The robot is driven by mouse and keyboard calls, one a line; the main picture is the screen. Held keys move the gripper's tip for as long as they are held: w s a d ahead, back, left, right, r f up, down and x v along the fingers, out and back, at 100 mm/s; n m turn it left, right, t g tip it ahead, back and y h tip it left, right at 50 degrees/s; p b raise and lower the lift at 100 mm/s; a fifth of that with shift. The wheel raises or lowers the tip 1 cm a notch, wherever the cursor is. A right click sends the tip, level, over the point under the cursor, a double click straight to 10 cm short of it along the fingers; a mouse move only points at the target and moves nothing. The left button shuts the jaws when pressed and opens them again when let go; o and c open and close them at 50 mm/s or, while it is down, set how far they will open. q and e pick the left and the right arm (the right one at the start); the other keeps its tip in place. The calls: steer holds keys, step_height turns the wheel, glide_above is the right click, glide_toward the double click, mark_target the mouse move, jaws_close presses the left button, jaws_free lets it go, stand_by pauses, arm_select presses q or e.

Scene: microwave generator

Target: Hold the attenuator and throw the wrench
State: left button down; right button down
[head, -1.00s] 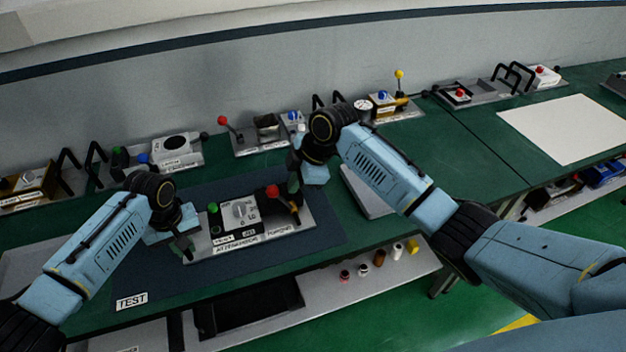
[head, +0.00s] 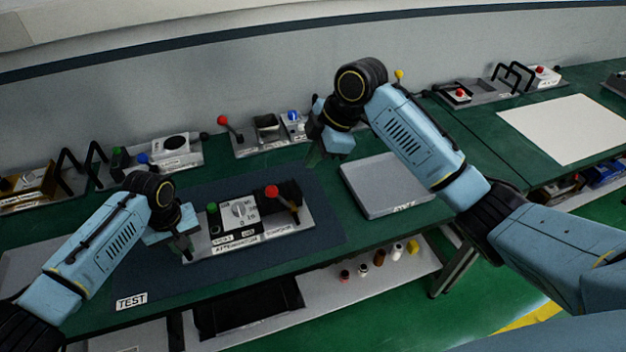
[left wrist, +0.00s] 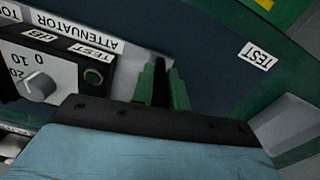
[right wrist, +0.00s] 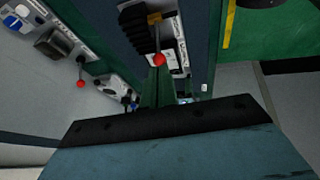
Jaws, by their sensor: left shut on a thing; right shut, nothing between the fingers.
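The attenuator (head: 240,228) lies on the dark blue mat in the head view, with a grey dial, a green button and a lever with a red knob (head: 272,191) at its right end. My left gripper (head: 187,254) is shut on the attenuator's left edge; the left wrist view shows its green fingers (left wrist: 163,88) beside the panel (left wrist: 48,72). My right gripper (head: 316,160) is shut and empty, raised behind and to the right of the attenuator, apart from the lever. The red knob also shows in the right wrist view (right wrist: 159,60).
A TEST label (head: 131,301) marks the mat's front left. A grey tray (head: 388,186) lies right of the mat. Other modules, including one with a red-knobbed lever (head: 232,130), stand along the wall. A white sheet (head: 566,128) lies far right. Small bottles stand on a lower shelf.

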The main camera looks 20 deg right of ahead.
arm_select(q)
steer(key=shift+a+f, duration=0.1)
steer(key=shift+a, duration=0.05)
arm_select(e)
steer(key=shift+v, duration=1.55)
arm_select(q)
steer(key=c, duration=1.3)
jaws_free()
